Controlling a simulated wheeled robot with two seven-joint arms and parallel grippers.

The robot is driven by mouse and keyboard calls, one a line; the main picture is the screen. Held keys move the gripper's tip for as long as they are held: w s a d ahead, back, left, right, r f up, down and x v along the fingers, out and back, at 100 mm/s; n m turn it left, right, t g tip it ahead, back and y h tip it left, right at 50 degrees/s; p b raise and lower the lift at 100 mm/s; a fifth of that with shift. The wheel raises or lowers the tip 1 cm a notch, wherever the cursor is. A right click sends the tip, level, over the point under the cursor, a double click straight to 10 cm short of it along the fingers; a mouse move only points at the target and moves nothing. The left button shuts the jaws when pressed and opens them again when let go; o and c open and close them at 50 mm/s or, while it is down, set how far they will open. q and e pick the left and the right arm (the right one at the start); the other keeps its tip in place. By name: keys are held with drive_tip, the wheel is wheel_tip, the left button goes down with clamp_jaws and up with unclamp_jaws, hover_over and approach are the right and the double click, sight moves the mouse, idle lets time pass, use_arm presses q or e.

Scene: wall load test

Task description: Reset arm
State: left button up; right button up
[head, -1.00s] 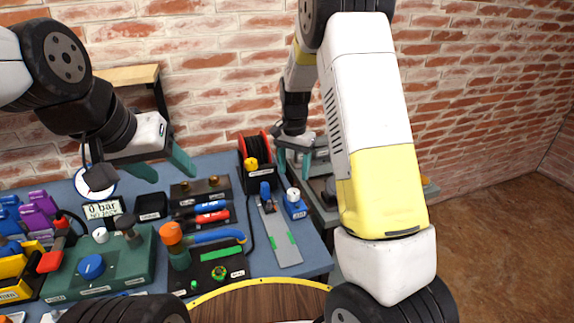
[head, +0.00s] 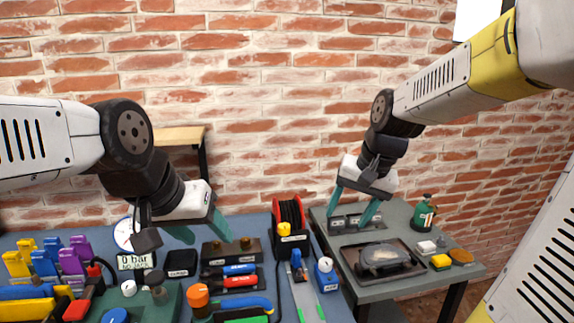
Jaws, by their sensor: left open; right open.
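My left gripper (head: 203,230) is above the back of the blue workbench. Its teal fingers are apart with nothing between them. My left arm comes in from the left edge of the head view. My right gripper (head: 351,215) points down over the back part of the grey side table (head: 405,292). Its teal fingers are spread and nothing is seen held in them. A dark block with round marks (head: 357,222) shows just behind and between those fingers; I cannot tell whether they touch it. My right arm reaches in from the upper right.
The blue workbench (head: 262,222) holds a gauge marked "0 bar" (head: 135,262), a red cable reel (head: 291,228) and several tools. A brick wall stands behind.

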drive_tip(key=s+r+n+t, duration=0.2)
drive_tip(key=s+r+n, duration=0.1)
drive_tip(key=s, duration=0.9)
drive_tip(key=shift+s+d+t, duration=0.25)
drive_tip(key=shift+t, duration=0.15)
